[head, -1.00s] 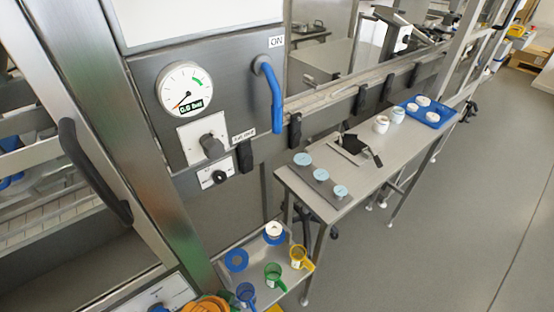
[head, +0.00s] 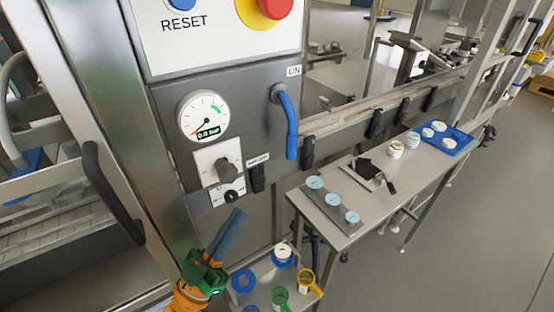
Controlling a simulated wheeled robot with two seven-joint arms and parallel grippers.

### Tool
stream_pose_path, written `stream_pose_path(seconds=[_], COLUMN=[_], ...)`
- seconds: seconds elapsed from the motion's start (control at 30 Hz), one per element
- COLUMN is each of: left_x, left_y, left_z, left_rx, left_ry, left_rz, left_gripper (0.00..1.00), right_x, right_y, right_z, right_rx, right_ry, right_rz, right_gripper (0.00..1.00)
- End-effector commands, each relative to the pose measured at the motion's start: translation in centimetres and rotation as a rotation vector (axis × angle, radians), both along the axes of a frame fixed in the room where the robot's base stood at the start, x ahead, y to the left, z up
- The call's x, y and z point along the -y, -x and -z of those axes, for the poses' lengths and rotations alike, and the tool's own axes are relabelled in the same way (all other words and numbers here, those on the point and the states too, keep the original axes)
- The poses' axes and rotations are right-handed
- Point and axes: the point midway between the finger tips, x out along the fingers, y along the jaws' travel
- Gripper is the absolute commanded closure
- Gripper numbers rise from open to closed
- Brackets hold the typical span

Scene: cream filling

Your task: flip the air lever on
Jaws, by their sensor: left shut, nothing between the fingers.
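The air lever (head: 290,125) is a blue handle on a grey pivot at the right of the steel panel. It hangs downward, and the "ON" label (head: 293,71) is above its pivot. The round pressure gauge (head: 203,115) left of it reads 0.0 bar. My left gripper (head: 238,215) is at the lower middle, with green body and blue-grey fingers pointing up and right. The fingers are together and empty. It is below the panel's knob, lower and left of the lever, apart from it. My right gripper is not in view.
A black selector knob (head: 228,171) and a black handle (head: 257,178) are on the panel between gripper and lever. A red emergency button (head: 268,6) is above. A low shelf (head: 262,296) holds coloured cups. A narrow steel table (head: 335,233) stands to the right.

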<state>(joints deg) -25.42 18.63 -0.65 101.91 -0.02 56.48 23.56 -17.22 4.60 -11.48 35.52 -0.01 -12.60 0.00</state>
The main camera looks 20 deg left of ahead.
Motion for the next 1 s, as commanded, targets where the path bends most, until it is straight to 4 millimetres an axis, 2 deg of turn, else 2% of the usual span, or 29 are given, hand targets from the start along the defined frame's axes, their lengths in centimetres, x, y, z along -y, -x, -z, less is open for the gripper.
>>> stream_pose_path(seconds=[0.13,0.47,0.63,0.9,1.0], left_x=[-0.1,0.0,0.7,2.7,3.3], left_y=[1.5,1.5,0.0,-3.8,-5.2], left_z=[-1.4,-1.7,-3.9,-8.3,-9.3], left_rx=[0.092,0.099,0.102,0.100,0.099], left_ry=[0.015,0.017,0.019,0.019,0.019], left_rz=[0.040,0.042,0.043,0.042,0.042], left_gripper=[1.00,1.00,1.00,1.00,1.00], right_x=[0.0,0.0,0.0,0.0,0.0], right_y=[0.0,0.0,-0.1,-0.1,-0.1], right_z=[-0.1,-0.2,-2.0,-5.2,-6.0], right_rx=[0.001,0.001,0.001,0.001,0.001], right_ry=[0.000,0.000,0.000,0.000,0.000], right_rz=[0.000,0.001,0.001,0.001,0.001], right_gripper=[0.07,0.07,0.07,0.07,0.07])
